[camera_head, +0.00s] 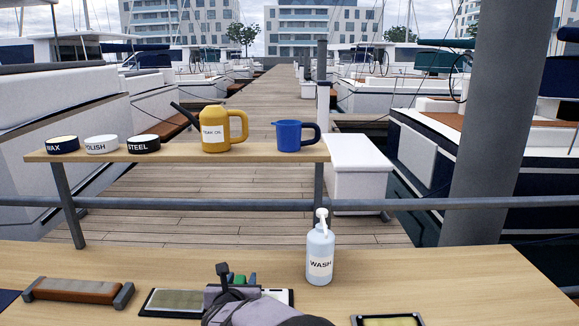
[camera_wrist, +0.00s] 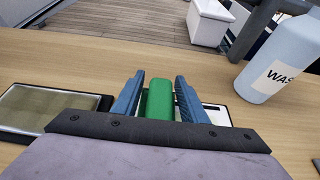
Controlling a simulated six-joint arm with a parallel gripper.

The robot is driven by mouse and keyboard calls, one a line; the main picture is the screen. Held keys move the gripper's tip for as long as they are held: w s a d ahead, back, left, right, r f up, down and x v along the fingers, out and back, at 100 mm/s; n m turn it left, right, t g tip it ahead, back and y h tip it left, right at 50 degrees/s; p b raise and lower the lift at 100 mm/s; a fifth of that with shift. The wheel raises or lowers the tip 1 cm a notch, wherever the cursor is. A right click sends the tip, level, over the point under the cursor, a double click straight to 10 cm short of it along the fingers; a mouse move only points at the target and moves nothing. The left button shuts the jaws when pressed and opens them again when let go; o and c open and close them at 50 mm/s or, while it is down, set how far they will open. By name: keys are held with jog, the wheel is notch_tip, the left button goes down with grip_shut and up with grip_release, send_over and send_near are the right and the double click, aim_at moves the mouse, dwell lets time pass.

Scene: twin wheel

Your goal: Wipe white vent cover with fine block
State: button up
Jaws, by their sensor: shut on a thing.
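My gripper (camera_wrist: 158,88) is shut on a green block (camera_wrist: 160,100), which stands upright between its two blue fingers. The green block also shows in the head view (camera_head: 252,279), just past my wrist. No label on it can be read. Behind the fingers a white surface in a dark frame (camera_wrist: 213,112) partly shows, probably the white vent cover; it also shows in the head view (camera_head: 279,296). My gripper hides most of it. I cannot tell whether the block touches it.
A dark-framed tan panel (camera_wrist: 50,105) lies left of my gripper, another framed panel (camera_head: 388,321) at the front right. A WASH bottle (camera_head: 320,255) stands behind right. A brown block with grey ends (camera_head: 75,290) lies left. Behind, a shelf (camera_head: 360,152) holds tins and jugs.

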aim_at(279, 291)
jog(key=d+b, duration=0.2)
jog(key=d, duration=0.1)
jog(key=shift+d+f, duration=0.15)
jog(key=shift+d, duration=0.15)
jog(key=shift+d+b, duration=0.4)
jog(key=shift+d, duration=0.2)
jog(key=shift+d+f+b, duration=0.1)
jog(key=shift+d+b, duration=0.2)
jog(key=shift+b, duration=0.15)
jog(key=d+b, duration=0.3)
jog(key=d, duration=0.1)
jog(key=shift+d, duration=0.5)
jog(key=shift+a+p, duration=1.1)
jog(key=shift+a, duration=1.75)
